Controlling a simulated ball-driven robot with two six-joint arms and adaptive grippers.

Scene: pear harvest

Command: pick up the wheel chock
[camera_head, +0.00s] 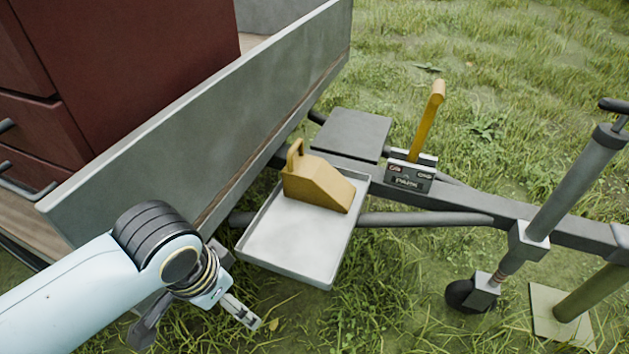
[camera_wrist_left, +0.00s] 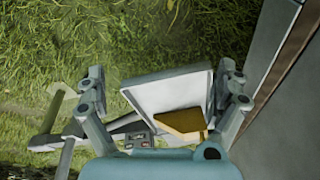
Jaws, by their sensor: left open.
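The yellow wheel chock (camera_head: 318,186), a wedge with a loop handle on its tall end, sits upright on a shallow grey metal tray (camera_head: 290,245) fixed beside the trailer drawbar. My left gripper (camera_head: 243,312) hangs over the grass to the lower left of the tray, apart from the chock. In the left wrist view, my left gripper (camera_wrist_left: 165,95) is open and empty, its fingers spread to either side. The chock (camera_wrist_left: 183,122) and tray (camera_wrist_left: 170,94) show between and beyond the fingers. The chock's handle is hard to make out there. My right gripper is in neither view.
The trailer's grey side board (camera_head: 210,125) rises left of the tray. A yellow brake lever (camera_head: 428,120), a flat dark plate (camera_head: 352,134) and the drawbar (camera_head: 470,203) lie beyond it. A jack stand (camera_head: 550,205) stands at right. Grass is open in front.

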